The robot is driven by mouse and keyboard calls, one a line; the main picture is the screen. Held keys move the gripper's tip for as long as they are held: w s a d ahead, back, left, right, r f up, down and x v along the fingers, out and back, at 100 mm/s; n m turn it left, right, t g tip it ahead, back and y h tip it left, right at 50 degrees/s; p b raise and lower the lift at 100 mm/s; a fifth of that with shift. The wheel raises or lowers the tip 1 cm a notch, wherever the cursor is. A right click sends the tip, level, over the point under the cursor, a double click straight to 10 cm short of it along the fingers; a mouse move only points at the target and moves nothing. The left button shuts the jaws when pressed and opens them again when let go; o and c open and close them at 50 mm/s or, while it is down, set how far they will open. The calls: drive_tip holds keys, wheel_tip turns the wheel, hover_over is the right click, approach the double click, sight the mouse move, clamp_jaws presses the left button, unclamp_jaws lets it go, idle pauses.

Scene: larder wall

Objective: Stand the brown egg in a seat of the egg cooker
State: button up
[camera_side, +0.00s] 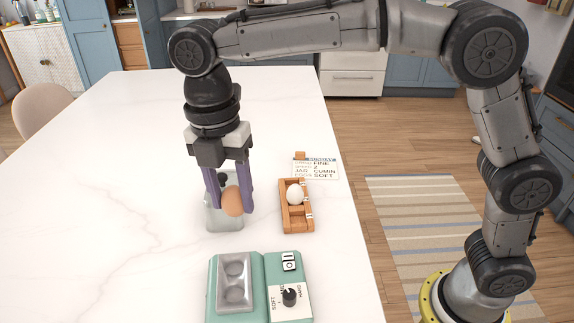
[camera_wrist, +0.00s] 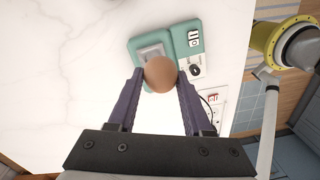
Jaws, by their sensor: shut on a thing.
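The brown egg (camera_side: 233,201) is held between the two purple fingers of my gripper (camera_side: 231,204), above the table. In the wrist view the egg (camera_wrist: 160,74) sits between the fingertips of my gripper (camera_wrist: 159,76) and covers part of the egg cooker (camera_wrist: 183,42). In the side view the green egg cooker (camera_side: 255,262) stands at the front of the table, nearer the camera than the egg.
A wooden rack (camera_side: 285,215) with a white egg (camera_side: 296,194) stands right of my gripper. A note card (camera_side: 316,168) is behind the rack. The white table (camera_side: 110,190) is clear on the left.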

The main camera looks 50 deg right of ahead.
wheel_tip(320, 180, down, 2)
drive_tip(key=s+a, duration=0.1)
drive_tip(key=a, duration=0.2)
hover_over(235, 274)
drive_tip(key=shift+n, duration=0.4)
drive_tip(key=shift+w+f, duration=0.15)
drive_tip(key=shift+f, duration=4.6)
drive_tip(key=o, duration=1.1)
drive_tip(key=shift+c, duration=0.2)
drive_tip(key=shift+r, duration=0.1)
